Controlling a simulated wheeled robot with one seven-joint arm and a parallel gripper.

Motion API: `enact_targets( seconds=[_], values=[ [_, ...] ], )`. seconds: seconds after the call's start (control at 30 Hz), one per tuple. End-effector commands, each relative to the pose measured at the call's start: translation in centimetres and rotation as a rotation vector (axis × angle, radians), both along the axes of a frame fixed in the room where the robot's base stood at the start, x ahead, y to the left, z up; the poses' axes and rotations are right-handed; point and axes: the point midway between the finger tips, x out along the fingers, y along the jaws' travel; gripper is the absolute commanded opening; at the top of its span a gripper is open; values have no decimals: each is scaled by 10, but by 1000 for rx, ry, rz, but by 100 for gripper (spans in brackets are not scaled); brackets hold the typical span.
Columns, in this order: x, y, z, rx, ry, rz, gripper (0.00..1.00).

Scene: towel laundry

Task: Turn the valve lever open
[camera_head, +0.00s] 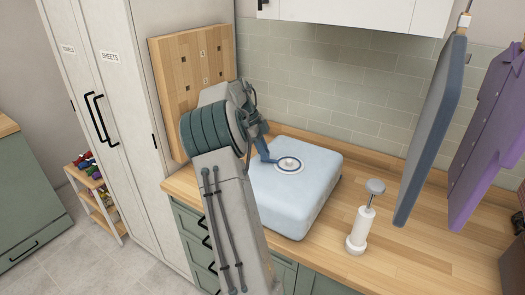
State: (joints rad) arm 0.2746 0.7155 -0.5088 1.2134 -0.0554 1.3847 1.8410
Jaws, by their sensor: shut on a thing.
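A pale blue, padded block (312,202) lies on the wooden counter. A round white disc with a blue ring (289,165) sits on its top. A slim blue piece (266,152), which looks like the valve lever, runs from the left edge of this disc up to my gripper. My gripper (260,132) is shut at the upper end of this piece, just above and left of the disc. My wrist and forearm hide part of the gripper and the block's left side, so the exact grip and the lever's angle are not clear.
A white hand pump (360,228) with a grey knob stands right of the block. A blue-grey panel (432,130) and a purple shirt (488,135) hang above the counter (415,250) at right. A wooden board (185,75) stands behind my arm.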

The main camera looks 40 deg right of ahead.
Motion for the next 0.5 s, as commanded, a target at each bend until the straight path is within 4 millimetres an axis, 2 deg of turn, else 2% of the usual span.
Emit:
enact_targets(
  seconds=[0.03, 0.1, 0.37, 0.5],
  values=[
    [-1, -1, 1, -3, -1, -2, 20],
    [0, -1, 1, -3, -1, -2, 36],
    [1, 0, 1, -1, -2, 2, 36],
    [4, 2, 8, -3, -3, 3, 36]
  ],
)
